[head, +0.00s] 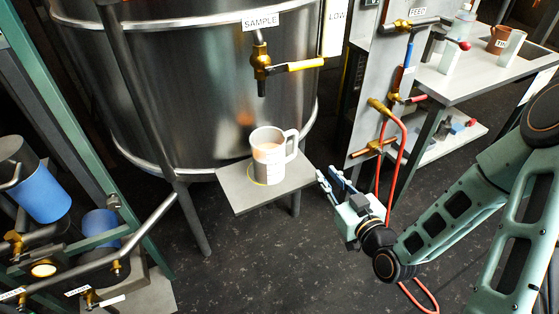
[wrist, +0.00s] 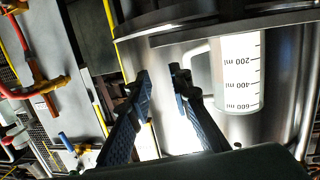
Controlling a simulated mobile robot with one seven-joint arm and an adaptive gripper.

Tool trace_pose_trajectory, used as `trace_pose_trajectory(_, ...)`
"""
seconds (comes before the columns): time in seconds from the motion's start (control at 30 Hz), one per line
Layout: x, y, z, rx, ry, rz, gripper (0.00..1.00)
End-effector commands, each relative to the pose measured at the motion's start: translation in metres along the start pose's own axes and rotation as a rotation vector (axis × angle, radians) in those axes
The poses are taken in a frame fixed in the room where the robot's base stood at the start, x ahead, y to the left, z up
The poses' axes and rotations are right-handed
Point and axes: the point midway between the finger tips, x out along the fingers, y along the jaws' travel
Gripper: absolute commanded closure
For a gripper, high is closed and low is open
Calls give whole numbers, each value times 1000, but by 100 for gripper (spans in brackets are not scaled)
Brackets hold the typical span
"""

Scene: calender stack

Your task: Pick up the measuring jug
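The measuring jug (head: 268,160) is a pale, see-through cup with a handle on its right side and a pinkish-tan content. It stands upright on a small grey shelf (head: 237,190) in front of the steel tank, below the sample tap. In the wrist view the jug (wrist: 238,75) shows ml markings and lies right of my fingers, its handle toward them. My gripper (head: 327,182) is just right of the shelf in the head view, apart from the jug. Its two fingers (wrist: 162,88) are spread with nothing between them.
The sample tap (head: 262,65) with a yellow lever juts out above the jug. The large steel tank (head: 190,90) stands close behind. A panel with valves and a red hose (head: 399,150) stands right of the shelf. Open dark floor lies in front.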

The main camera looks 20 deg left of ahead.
Motion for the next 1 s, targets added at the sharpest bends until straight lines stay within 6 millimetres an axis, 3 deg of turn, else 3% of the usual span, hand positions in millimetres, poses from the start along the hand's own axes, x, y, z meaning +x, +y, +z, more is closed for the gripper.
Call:
trace_pose_trajectory(0.1, 0, -16, -17, 56, 92, -6, 81)
trace_pose_trajectory(0.27, 4, -24, -29, 78, 149, -6, 81)
trace_pose_trajectory(0.5, 40, -25, -36, 76, 157, -6, 81)
trace_pose_trajectory(0.77, 62, -25, -38, 77, 153, -5, 81)
trace_pose_trajectory(1.0, 97, -27, -44, 76, 154, -5, 81)
